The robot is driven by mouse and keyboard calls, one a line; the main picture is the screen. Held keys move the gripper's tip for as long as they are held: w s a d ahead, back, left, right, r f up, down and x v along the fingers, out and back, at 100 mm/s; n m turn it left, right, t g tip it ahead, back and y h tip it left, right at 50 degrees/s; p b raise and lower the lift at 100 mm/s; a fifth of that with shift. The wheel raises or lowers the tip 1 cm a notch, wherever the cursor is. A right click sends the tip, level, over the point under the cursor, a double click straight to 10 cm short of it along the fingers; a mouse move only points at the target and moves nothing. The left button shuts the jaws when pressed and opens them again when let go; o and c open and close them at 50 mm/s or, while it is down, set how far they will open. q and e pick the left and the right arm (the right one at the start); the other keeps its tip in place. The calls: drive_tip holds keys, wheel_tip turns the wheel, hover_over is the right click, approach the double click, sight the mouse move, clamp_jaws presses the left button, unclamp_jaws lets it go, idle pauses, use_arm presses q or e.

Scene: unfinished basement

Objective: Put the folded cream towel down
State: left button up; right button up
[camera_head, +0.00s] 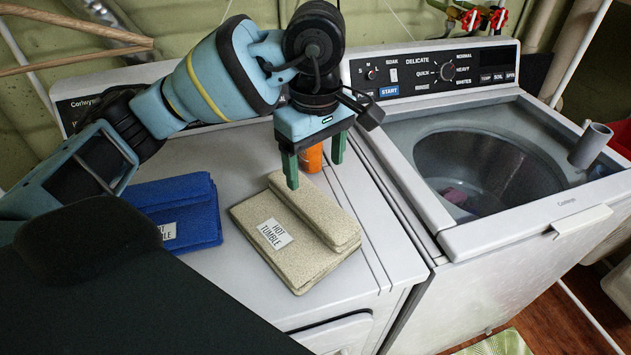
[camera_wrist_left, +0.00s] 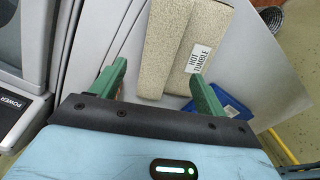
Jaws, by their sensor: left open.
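The folded cream towel (camera_head: 273,240) lies on top of the left machine (camera_head: 370,255), near its front right part. It has a white "HOT TUMBLE" label and a thicker folded strip along one side. My left gripper (camera_head: 315,165) is open and empty above the back edge of the towel, its green fingers pointing down. In the left wrist view, the towel (camera_wrist_left: 168,50) lies ahead of the two open fingertips (camera_wrist_left: 158,78), apart from them. My right gripper is not seen.
A folded blue towel (camera_head: 190,208) lies left of the cream one, and also shows in the left wrist view (camera_wrist_left: 232,103). An orange object (camera_head: 311,158) stands behind the gripper fingers. An open washer (camera_head: 490,165) with items in its drum is at right.

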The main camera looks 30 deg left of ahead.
use_arm(q)
drive_tip(key=shift+r, duration=1.35)
